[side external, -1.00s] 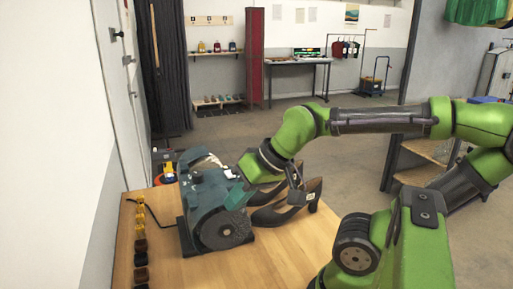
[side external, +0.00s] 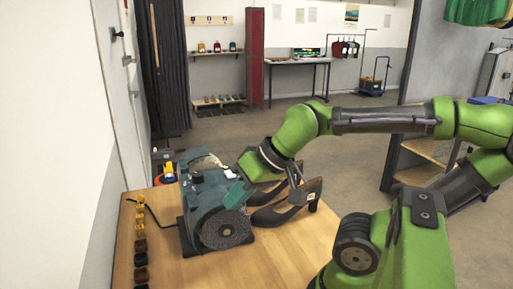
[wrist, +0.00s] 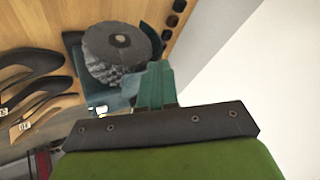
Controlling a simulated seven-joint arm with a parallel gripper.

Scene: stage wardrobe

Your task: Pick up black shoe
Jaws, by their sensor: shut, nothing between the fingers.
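A pair of black high-heeled shoes stands on the wooden table, just right of the machine. In the wrist view the closed fingers (wrist: 155,72) point toward the machine's wheel.
A teal machine with a rough grey wheel (side external: 222,229) stands left of the shoes, close to my fingers; its wheel (wrist: 118,52) also shows in the wrist view. Several small yellow and dark items (side external: 140,245) line the table's left edge. The front of the table (side external: 270,262) is bare.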

